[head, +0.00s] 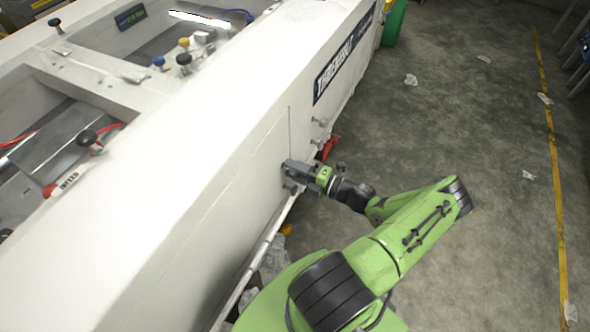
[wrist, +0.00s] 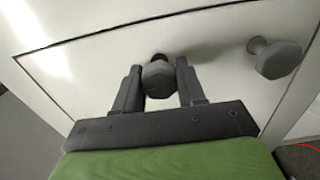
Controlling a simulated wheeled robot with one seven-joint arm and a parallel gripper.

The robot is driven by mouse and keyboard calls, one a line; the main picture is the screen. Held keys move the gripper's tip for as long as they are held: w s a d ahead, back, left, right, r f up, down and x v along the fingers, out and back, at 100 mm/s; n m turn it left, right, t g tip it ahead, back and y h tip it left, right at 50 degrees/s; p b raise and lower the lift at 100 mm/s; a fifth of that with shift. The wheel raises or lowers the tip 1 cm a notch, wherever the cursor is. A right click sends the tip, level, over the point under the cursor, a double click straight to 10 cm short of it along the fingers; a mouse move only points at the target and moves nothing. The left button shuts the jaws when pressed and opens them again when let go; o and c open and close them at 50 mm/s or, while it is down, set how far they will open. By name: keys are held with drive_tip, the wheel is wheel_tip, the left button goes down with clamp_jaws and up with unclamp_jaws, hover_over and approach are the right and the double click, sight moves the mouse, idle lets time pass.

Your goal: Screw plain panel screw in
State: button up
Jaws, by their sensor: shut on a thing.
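A grey knob-headed panel screw (wrist: 158,77) sits at the white panel (wrist: 215,45), between my two gripper fingers in the wrist view. My gripper (wrist: 160,88) is shut on its head, one finger on each side. In the head view my gripper (head: 289,170) reaches the side of the white machine near a panel seam, and hides the held screw there. A second grey screw (wrist: 275,57) sticks out of the panel to the right in the wrist view, apart from the fingers. How deep the held screw sits cannot be told.
Two more grey screws (head: 319,122) stick out of the machine's side (head: 225,185), beyond my gripper. A red thing (head: 328,147) is low behind it. The machine's top holds open bays with knobs and cables. The concrete floor (head: 480,150) to the right is mostly clear, with paper scraps.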

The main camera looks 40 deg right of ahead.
drive_tip(key=shift+a+f, duration=0.1)
drive_tip(key=shift+f, duration=0.05)
drive_tip(key=o, duration=1.1)
drive_tip(key=shift+c, duration=0.2)
drive_tip(key=shift+s, duration=0.1)
drive_tip(key=b+v, duration=0.1)
drive_tip(key=v, duration=1.4)
drive_tip(key=shift+s, duration=0.3)
